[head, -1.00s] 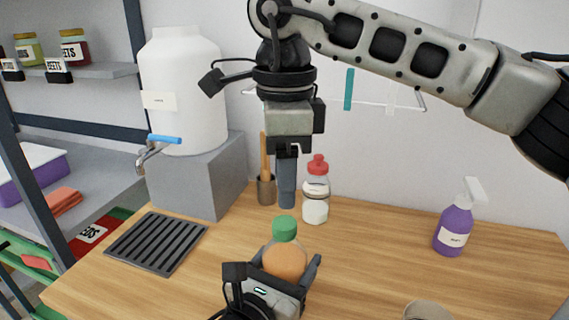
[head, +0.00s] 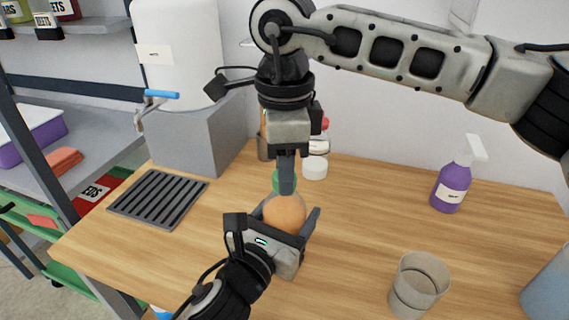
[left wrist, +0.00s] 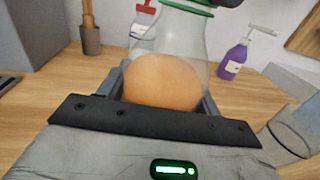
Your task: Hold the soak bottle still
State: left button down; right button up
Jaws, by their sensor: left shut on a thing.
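The soak bottle (head: 285,213) is clear, with a green lid (head: 276,182) and orange contents low inside. It stands upright near the middle of the wooden table. My left gripper (head: 286,218) is shut on its lower body, one finger on each side. The left wrist view shows the bottle (left wrist: 190,40) between the fingers, its top cut off by the frame. My right gripper (head: 286,188) points straight down at the lid and covers part of it. Its fingers show edge-on, so I cannot tell whether they are open or touch the lid.
A clear beaker (head: 418,285) stands at front right, a purple spray bottle (head: 452,185) behind it. A black drain grate (head: 158,198) lies at left, near the grey block (head: 195,140) under the white dispenser (head: 180,50). A red-capped bottle (head: 315,166) stands behind the lid.

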jog(key=o, duration=1.2)
jog(key=shift+c, duration=0.2)
notch_tip(320, 180, up, 12)
pick_arm(q)
jog(key=shift+c, duration=1.2)
grip_release()
